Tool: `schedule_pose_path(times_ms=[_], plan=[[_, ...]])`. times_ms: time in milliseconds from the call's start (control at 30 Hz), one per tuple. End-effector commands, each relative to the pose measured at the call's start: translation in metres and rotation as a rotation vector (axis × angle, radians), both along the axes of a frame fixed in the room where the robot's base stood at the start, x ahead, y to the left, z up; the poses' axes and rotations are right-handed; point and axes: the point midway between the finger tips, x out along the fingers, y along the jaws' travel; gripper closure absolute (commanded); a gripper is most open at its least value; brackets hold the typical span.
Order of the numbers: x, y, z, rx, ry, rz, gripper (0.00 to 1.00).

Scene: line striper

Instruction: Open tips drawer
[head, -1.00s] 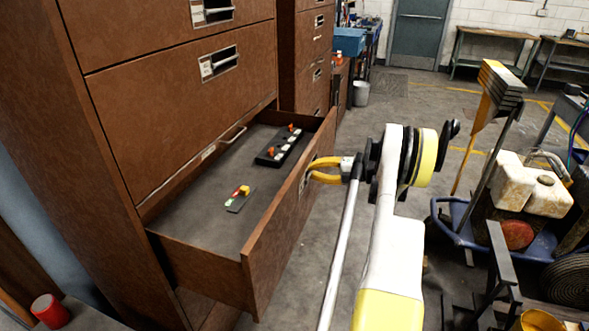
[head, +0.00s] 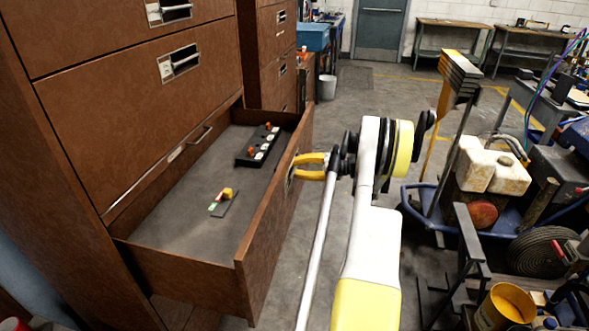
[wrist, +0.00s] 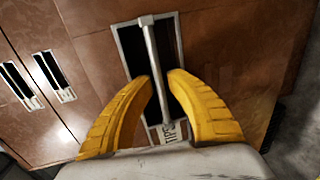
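The tips drawer (head: 277,215) is a brown drawer, pulled well out of its cabinet. Its handle is a metal bar (wrist: 157,70) over a dark recess, with a label reading "TIPS" (wrist: 170,131) in the wrist view. My gripper (head: 299,167) has yellow fingers and is at the drawer's front. In the wrist view my gripper (wrist: 160,77) has a fingertip close on each side of the bar and appears shut on it. The exact contact is hard to see. In the head view my fingers largely hide the handle.
Inside the drawer lie a black tray (head: 251,159) with small orange and white parts and a small flat piece (head: 223,203) with a yellow part. Closed drawers (head: 150,112) are above. A blue cart (head: 422,217) with white jugs stands right. Floor between is clear.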

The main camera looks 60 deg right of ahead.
Motion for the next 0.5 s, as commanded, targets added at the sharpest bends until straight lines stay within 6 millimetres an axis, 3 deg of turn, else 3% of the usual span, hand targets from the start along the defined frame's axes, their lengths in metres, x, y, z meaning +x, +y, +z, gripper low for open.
schedule_pose_path(times_ms=[267,500], plan=[[-0.006,-0.003,0.001,0.000,0.000,-0.001,0.81],[-0.049,-0.021,0.010,0.000,0.000,-0.003,0.81]])
